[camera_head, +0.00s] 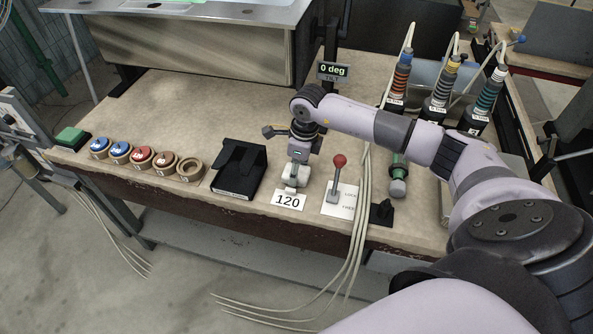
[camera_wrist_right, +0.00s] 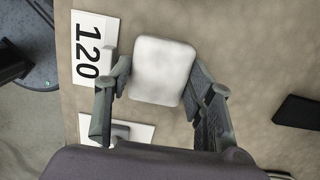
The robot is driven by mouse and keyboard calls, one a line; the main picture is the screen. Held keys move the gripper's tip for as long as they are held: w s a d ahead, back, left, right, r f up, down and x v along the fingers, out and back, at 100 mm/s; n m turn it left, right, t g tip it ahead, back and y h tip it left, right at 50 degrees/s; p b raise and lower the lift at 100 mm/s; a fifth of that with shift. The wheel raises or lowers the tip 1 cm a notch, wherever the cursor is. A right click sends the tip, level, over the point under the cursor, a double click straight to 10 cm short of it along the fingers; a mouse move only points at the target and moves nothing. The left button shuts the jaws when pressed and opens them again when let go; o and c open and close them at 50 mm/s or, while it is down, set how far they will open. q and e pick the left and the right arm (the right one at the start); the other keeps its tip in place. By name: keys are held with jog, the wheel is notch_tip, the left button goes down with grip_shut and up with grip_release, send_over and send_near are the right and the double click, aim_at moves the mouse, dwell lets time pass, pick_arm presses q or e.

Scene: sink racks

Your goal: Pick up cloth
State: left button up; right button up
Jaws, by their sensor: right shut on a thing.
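A white, rounded block-like item, which appears to be the cloth (camera_head: 291,182), is at the front of the worktop, just behind the card reading 120 (camera_head: 289,200). In the right wrist view the cloth (camera_wrist_right: 163,70) is a smooth white pad between the two fingers. My right gripper (camera_head: 297,172) points down over it. In the wrist view my right gripper (camera_wrist_right: 163,88) is shut on it, one finger against each side. I cannot tell whether it is clear of the worktop. My left gripper is not in view.
A black box-like holder (camera_head: 238,170) is left of the gripper, and a red-knobbed lever (camera_head: 337,175) is close on its right. Several round labelled pieces (camera_head: 143,157) line the left front edge. Three hosed, banded tools (camera_head: 440,88) stand at the right. Open worktop (camera_head: 200,110) lies behind.

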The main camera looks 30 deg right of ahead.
notch_tip(320, 180, up, 20)
jog(key=b, duration=0.1)
jog(key=shift+b, duration=0.3)
jog(key=o, duration=0.5)
jog(key=c, duration=0.5)
